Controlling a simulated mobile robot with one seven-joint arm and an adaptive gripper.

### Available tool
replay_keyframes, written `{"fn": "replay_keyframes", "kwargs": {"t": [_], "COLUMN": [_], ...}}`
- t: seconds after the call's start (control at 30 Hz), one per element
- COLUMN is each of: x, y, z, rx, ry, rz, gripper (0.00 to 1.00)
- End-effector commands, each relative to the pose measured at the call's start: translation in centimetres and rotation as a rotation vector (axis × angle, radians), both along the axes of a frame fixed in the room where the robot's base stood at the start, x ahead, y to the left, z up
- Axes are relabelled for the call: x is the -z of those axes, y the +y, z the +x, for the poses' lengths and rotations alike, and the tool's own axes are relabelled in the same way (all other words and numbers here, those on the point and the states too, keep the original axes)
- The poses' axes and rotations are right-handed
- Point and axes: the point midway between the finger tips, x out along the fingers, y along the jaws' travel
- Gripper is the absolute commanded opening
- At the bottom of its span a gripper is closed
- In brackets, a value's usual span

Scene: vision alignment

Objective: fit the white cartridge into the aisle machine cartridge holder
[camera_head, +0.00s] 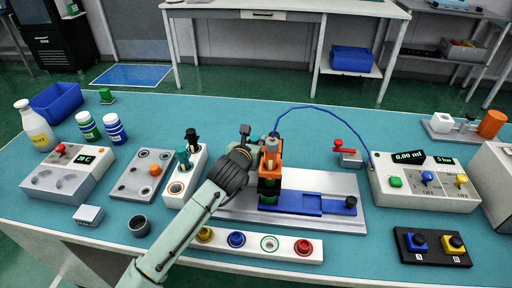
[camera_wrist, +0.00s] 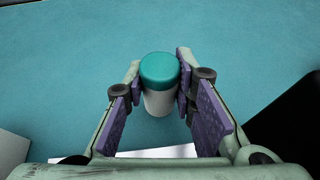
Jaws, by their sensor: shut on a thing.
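In the wrist view my gripper (camera_wrist: 160,78) is shut on a white cylinder with a teal cap, the white cartridge (camera_wrist: 159,102). It sits between the purple pads, cap outward, above teal tabletop. In the head view my arm reaches to the orange and black machine (camera_head: 270,163) at the table's middle. My wrist is just left of it; the fingers and the held cartridge cannot be made out there. The machine stands on a grey metal plate with a blue slide (camera_head: 310,203) and has a pale part on top with a blue hose. Its holder cannot be clearly told apart.
A white rack (camera_head: 178,189) with teal and black pieces stands left of my wrist. A strip with coloured round parts (camera_head: 269,243) lies in front of the plate. A dosing console (camera_head: 424,185) is at right. The table behind the machine is mostly clear.

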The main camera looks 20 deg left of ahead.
Motion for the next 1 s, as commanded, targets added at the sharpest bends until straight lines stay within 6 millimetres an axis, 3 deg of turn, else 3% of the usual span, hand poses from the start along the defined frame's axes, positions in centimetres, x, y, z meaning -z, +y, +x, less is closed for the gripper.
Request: {"fn": "replay_keyframes", "kwargs": {"t": [0.13, 0.53, 0.57, 0.6, 0.7, 1.0], "x": [1.2, 1.6, 1.7, 1.7, 1.7, 1.5], "y": [0.3, 0.4, 0.4, 0.4, 0.4, 0.3], "z": [0.6, 0.7, 0.7, 0.7, 0.7, 0.7], "rx": [0.006, 0.006, 0.006, 0.006, 0.006, 0.007], "ry": [-0.001, -0.001, -0.001, -0.001, -0.001, -0.002], "rz": [-0.002, 0.002, 0.001, 0.001, 0.001, 0.001], "gripper": [0.01, 0.01, 0.25, 0.27, 0.33, 0.33]}}
